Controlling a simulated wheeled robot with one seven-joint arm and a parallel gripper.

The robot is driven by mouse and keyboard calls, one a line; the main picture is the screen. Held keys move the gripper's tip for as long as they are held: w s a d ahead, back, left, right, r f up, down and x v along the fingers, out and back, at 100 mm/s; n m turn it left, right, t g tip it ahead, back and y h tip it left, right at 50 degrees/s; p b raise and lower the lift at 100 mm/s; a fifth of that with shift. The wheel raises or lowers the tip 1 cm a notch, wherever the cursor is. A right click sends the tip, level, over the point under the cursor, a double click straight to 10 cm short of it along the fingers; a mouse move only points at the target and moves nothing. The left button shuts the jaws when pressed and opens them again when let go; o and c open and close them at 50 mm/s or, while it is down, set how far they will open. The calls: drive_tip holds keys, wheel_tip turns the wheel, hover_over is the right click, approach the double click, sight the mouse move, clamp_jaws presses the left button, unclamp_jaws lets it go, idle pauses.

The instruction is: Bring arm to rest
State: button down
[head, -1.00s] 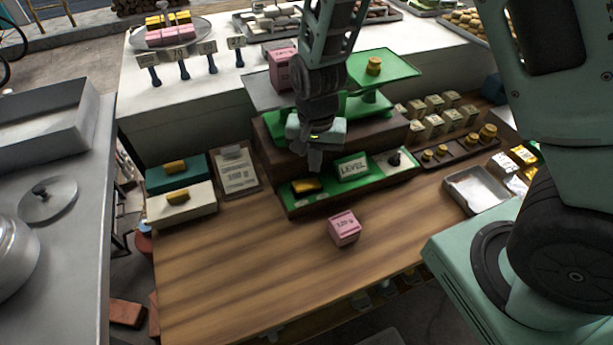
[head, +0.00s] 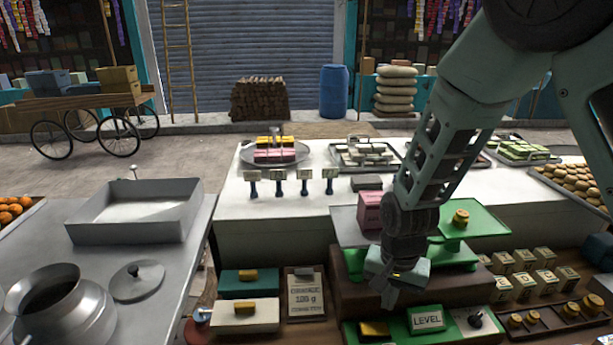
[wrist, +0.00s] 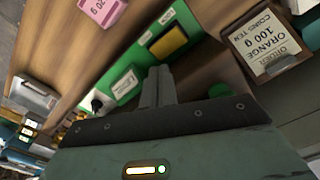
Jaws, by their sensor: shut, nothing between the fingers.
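My gripper (head: 387,293) hangs at the end of my arm in front of the green balance scale, above its dark stepped base (head: 440,290). Its fingers are together and hold nothing; they also show closed in the wrist view (wrist: 158,88). A pink weight block (head: 371,212) stands on the scale's left pan, and a brass weight (head: 460,218) sits on the right green pan (head: 480,222). Another pink block (wrist: 103,10) lies on the wooden counter in the wrist view. The green panel with the LEVEL sign (head: 427,319) is below and right of my gripper.
An order card (head: 305,290) and teal and white boxes (head: 245,318) stand left of the scale. Several small blocks (head: 525,260) and brass weights sit at right. A metal tray (head: 135,212), pot (head: 55,300) and lid (head: 138,282) occupy the left table.

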drive_tip(key=s+a+r+n+b, duration=0.2)
drive_tip(key=s+n, duration=0.4)
drive_tip(key=s, duration=0.4)
drive_tip(key=s+a+r+n+b, duration=0.3)
drive_tip(key=s+n+b, duration=0.4)
drive_tip(key=s, duration=0.3)
drive_tip(key=shift+a+r+n+y, duration=0.2)
drive_tip(key=shift+a+n+y, duration=0.1)
drive_tip(key=shift+a, duration=0.25)
